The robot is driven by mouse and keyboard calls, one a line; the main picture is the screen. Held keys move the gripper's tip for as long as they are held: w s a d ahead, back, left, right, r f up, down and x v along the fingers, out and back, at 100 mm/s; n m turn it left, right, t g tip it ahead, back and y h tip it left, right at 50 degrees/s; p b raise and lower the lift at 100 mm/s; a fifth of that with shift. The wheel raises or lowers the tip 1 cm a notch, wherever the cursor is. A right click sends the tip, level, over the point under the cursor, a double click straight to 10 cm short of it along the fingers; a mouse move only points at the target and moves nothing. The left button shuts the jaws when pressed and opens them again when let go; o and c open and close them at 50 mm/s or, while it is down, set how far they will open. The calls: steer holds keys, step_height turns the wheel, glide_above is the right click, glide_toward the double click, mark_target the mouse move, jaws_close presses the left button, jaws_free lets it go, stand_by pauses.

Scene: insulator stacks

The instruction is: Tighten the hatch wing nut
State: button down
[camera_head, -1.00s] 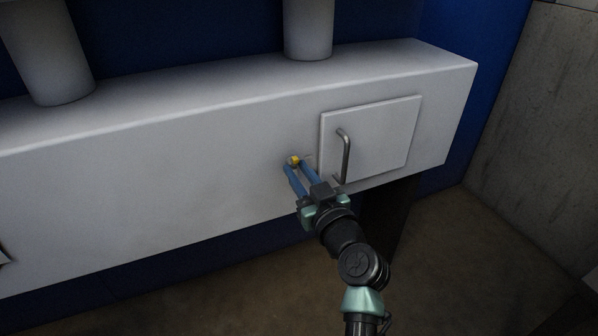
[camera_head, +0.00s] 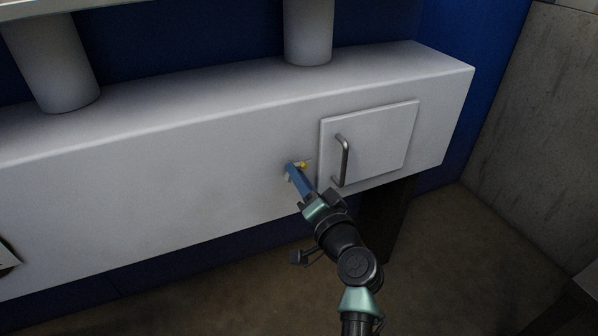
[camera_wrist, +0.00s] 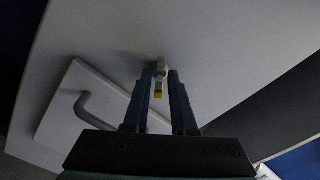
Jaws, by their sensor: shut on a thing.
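The wing nut (camera_head: 302,165) shows as a small yellow and metal piece on the front of the white beam, just left of the hatch (camera_head: 383,142). In the wrist view, the wing nut (camera_wrist: 159,94) has a yellow end and sits between my two blue fingers. My gripper (camera_head: 293,172) is shut on it, with the fingertips close to the beam face; the wrist view shows my gripper (camera_wrist: 162,76) from behind. The hatch is a white square panel with a bent metal handle (camera_head: 344,160). It looks flat against the beam. Part of the nut is hidden by the fingers.
The hatch handle (camera_wrist: 92,112) sticks out close to my gripper on the left of the wrist view. White columns (camera_head: 309,30) rise from the beam's top (camera_head: 200,95). A concrete wall (camera_head: 530,120) stands at the right. The floor (camera_head: 460,260) there looks clear.

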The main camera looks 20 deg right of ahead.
steer(key=shift+m+p, duration=1.55)
steer(key=shift+m, duration=2.15)
steer(key=c, duration=0.9)
jaws_free()
steer(key=shift+s, duration=0.1)
steer(key=s+p, duration=0.3)
steer(key=s, duration=0.9)
steer(key=shift+s+d, duration=0.25)
steer(key=shift+s, duration=0.15)
